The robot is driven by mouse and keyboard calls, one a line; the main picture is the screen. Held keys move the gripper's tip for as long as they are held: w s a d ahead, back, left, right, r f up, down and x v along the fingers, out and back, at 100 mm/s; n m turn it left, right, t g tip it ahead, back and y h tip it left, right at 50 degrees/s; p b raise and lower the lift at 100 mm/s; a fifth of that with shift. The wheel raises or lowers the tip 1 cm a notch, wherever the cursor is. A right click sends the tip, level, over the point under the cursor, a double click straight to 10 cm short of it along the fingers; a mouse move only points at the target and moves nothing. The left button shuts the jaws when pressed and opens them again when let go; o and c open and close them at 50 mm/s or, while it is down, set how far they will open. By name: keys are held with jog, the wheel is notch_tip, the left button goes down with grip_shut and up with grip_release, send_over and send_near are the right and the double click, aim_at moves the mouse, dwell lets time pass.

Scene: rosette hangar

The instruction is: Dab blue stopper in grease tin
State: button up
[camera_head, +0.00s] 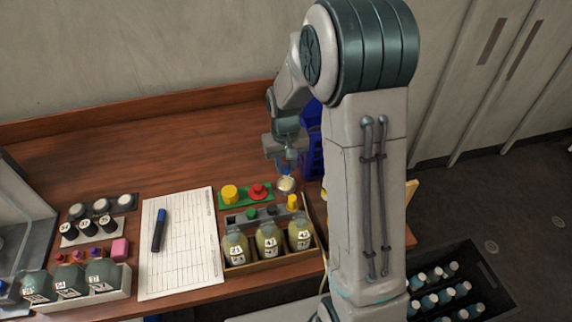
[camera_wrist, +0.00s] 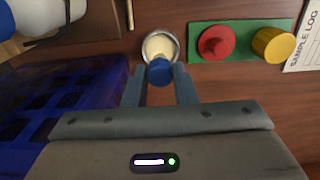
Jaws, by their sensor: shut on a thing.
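My gripper (camera_wrist: 160,80) is shut on the blue stopper (camera_wrist: 159,71), which sits between the fingertips in the wrist view. The grease tin (camera_wrist: 160,43) is a round metal tin with pale cream contents, just beyond the stopper. The stopper overlaps the tin's near edge in that view; I cannot tell whether it touches the grease. In the head view the gripper (camera_head: 285,168) is right above the tin (camera_head: 286,184), at the back right of the table.
A green board (camera_head: 233,204) with a yellow and a red knob lies left of the tin. A blue crate (camera_wrist: 60,115) stands close on the other side. A wooden box (camera_head: 273,263) of labelled bottles is in front. A sample log sheet (camera_head: 185,265) lies further left.

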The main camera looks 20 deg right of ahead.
aim_at(286, 167)
jog(key=shift+r+p, duration=1.1)
jog(key=shift+r, duration=0.8)
